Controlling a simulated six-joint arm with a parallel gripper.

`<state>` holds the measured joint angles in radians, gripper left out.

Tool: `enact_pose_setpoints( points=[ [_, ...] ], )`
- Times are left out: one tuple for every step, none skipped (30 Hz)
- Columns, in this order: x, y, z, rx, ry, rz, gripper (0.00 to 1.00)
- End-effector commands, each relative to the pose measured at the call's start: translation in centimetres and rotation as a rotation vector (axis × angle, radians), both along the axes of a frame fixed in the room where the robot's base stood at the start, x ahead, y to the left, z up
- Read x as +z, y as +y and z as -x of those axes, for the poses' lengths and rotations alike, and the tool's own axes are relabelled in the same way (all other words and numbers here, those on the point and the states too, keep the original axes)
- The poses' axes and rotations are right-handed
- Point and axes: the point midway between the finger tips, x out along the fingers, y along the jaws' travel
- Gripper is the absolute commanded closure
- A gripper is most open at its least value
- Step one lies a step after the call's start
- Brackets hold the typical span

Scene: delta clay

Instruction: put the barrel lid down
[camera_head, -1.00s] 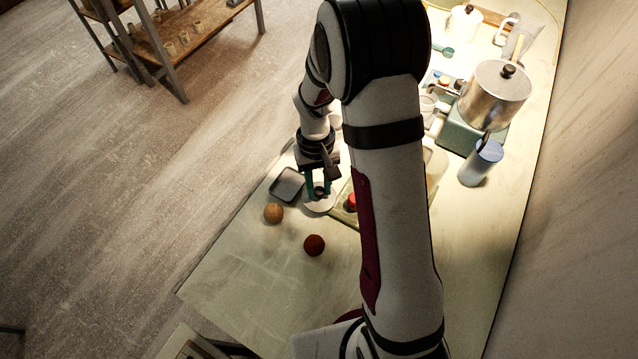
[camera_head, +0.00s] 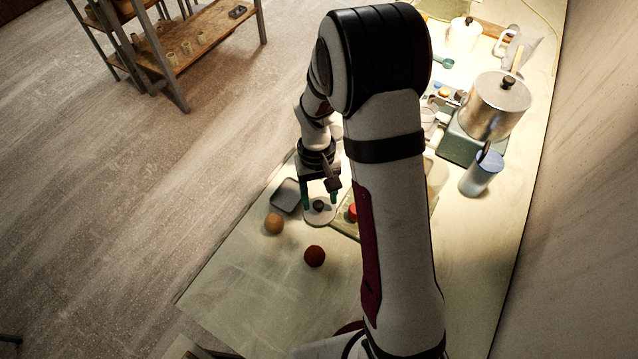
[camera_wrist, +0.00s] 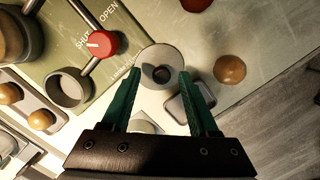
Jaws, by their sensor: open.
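The barrel lid (camera_head: 318,219) is a pale round disc with a dark knob at its centre. It lies on the table, left of the green board, and also shows in the wrist view (camera_wrist: 163,53). My gripper (camera_head: 320,194) is above the lid with its fingers apart, one on each side of the knob.
A green board (camera_wrist: 60,45) with a red knob (camera_wrist: 100,44) and a metal ring (camera_wrist: 68,91) lies beside the lid. A small grey tray (camera_head: 286,195), an orange ball (camera_head: 273,223) and a dark red ball (camera_head: 314,256) are nearby. The table's front area is clear.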

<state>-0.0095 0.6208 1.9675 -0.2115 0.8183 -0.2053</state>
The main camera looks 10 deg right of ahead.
Motion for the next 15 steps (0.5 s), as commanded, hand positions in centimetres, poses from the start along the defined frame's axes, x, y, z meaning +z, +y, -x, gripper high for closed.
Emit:
enact_pose_setpoints(
  points=[
    [1.2,0.0,-0.3,0.0,-0.007,0.001,0.4],
    [2.0,0.0,-0.5,0.0,-0.008,0.0,0.4],
    [3.2,0.0,-0.6,0.0,-0.008,0.0,0.4],
    [4.2,0.0,-0.8,-0.001,-0.008,0.0,0.4],
    [5.1,0.0,-1.0,-0.001,-0.008,0.0,0.4],
    [6.3,0.0,-1.1,0.0,-0.008,0.0,0.4],
    [7.1,0.0,-1.3,0.0,-0.008,0.0,0.4],
    [7.9,0.0,-1.3,0.0,-0.007,0.0,0.4],
    [8.9,0.0,-1.5,-0.001,-0.006,0.0,0.4],
    [9.5,0.0,-1.5,-0.001,-0.005,0.0,0.4],
    [10.0,0.0,-1.6,0.0,-0.005,0.0,0.4],
    [10.7,0.0,-1.7,0.0,-0.005,0.0,0.4],
    [11.0,0.0,-1.7,0.0,-0.003,0.0,0.4],
    [11.3,0.0,-1.8,0.0,-0.003,0.001,0.4],
    [11.8,0.0,-1.6,-0.005,-0.003,0.0,0.4]
  ],
)
